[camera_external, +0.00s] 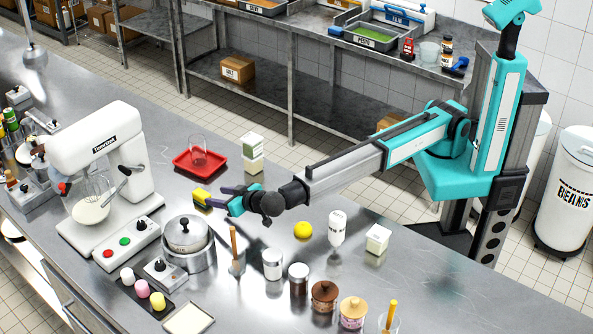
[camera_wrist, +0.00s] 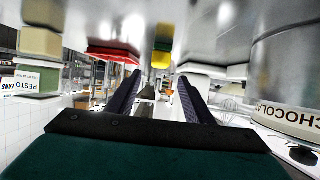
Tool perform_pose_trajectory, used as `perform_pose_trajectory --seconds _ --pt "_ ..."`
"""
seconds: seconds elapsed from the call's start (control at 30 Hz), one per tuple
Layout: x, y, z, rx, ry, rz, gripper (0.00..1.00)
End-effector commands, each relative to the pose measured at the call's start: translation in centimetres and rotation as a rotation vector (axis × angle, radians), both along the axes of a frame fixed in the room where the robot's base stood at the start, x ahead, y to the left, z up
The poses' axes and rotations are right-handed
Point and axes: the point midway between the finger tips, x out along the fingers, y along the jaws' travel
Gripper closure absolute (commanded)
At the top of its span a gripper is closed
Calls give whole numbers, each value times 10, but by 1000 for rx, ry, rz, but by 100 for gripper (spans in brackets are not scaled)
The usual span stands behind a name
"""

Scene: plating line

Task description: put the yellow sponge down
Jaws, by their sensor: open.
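The yellow sponge (camera_external: 201,197), with a dark side, sits on the steel counter (camera_external: 400,285) in front of the red tray. It also shows in the wrist view (camera_wrist: 162,48), where the picture is upside down and the counter is along the top. My gripper (camera_external: 221,198) is low over the counter, just right of the sponge. In the wrist view its two dark fingers (camera_wrist: 159,78) are spread apart. The sponge shows beyond the fingertips, with nothing seen held between them. Whether a fingertip touches it I cannot tell.
A lidded pot (camera_external: 188,258) and a white mixer (camera_external: 88,150) stand on the near side and left. A yellow ball (camera_external: 303,230) lies right of my gripper.

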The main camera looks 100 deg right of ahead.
Motion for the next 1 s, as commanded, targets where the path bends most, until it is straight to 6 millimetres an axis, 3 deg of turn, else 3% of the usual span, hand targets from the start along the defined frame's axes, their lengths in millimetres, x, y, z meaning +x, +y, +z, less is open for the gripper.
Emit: perform_pose_trajectory --seconds 0.3,1.0 --pt "-13 12 7 -1 1 -1 53" --pt "-12 9 6 1 3 0 53"
